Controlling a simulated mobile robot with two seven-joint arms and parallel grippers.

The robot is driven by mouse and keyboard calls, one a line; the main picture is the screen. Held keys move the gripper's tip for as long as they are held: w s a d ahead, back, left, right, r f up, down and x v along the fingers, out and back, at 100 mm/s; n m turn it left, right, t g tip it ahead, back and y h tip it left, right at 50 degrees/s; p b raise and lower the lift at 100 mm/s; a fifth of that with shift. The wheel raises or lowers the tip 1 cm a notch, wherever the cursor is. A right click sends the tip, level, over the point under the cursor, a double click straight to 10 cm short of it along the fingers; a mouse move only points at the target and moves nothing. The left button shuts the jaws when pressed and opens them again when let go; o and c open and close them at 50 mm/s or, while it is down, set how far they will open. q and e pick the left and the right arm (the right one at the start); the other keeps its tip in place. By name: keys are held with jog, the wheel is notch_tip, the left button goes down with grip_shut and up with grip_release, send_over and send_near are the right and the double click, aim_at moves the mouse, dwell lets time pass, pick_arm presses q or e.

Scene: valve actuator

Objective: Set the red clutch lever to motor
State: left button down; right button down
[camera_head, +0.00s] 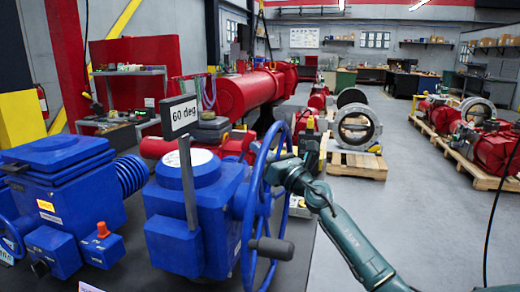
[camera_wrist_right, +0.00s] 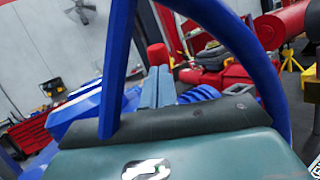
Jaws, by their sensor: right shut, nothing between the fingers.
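The blue valve actuator (camera_head: 180,218) stands on a dark bench with its blue handwheel (camera_head: 250,215) on its right side. My right gripper (camera_head: 274,168) is at the wheel's far upper part, its fingertips largely hidden by the rim. In the right wrist view, the shut fingers (camera_wrist_right: 158,84) point forward between the blue wheel's spoke and rim. A red cylindrical piece (camera_wrist_right: 157,54), possibly the clutch lever's end, shows just beyond the tips. I cannot tell whether they touch. No red lever is clearly seen on this actuator in the head view. My left gripper is out of view.
Another blue actuator (camera_head: 65,205) with an orange-red knob (camera_head: 102,230) stands at left. The wheel's dark handle (camera_head: 271,248) sticks out low. Open grey floor (camera_head: 400,225) lies to the right.

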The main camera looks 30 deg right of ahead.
aim_at(249, 141)
jog(key=w+a+r+p, duration=0.1)
jog(key=w+r+p, duration=0.1)
jog(key=shift+a+r+p, duration=0.25)
jog(key=shift+a+p, duration=0.1)
jog(key=shift+a, duration=0.05)
jog(key=shift+w+a, duration=0.15)
jog(key=shift+w, duration=0.05)
jog(key=shift+f, duration=0.15)
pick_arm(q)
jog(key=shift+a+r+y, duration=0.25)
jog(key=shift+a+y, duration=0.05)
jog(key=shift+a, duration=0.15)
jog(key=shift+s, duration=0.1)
